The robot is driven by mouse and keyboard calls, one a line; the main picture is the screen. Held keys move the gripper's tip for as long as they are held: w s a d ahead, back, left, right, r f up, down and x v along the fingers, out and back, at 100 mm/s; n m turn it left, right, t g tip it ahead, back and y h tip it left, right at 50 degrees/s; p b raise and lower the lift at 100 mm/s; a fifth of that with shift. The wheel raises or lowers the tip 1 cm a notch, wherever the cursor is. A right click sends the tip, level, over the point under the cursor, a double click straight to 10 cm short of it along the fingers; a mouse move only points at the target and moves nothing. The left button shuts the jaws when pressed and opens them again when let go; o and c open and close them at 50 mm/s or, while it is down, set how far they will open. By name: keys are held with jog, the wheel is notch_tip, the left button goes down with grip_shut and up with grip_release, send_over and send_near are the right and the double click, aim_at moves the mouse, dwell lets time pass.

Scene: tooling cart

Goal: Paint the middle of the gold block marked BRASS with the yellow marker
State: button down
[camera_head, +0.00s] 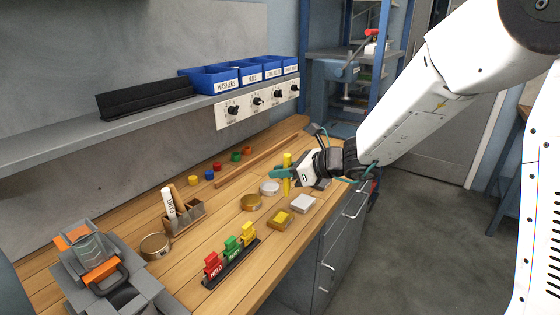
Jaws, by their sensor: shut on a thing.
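My gripper (286,174) is shut on the yellow marker (287,159) and holds it upright above the bench, near its right side. The marker's lower end points down, close behind the blocks from this view. A gold block (279,220) lies flat on the bench, in front of and slightly left of the marker, apart from it. I cannot read any lettering on the block. A yellowish patch shows on its top, but it is too small to tell what it is.
A silver block (303,204), a gold disc (251,202) and a silver disc (269,188) lie near the gold block. A rack of colored tags (232,264) stands in front. A wooden holder (184,218) and several small colored caps (209,174) sit further left and back.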

jog(key=shift+a+r, duration=0.1)
jog(key=shift+r, duration=1.45)
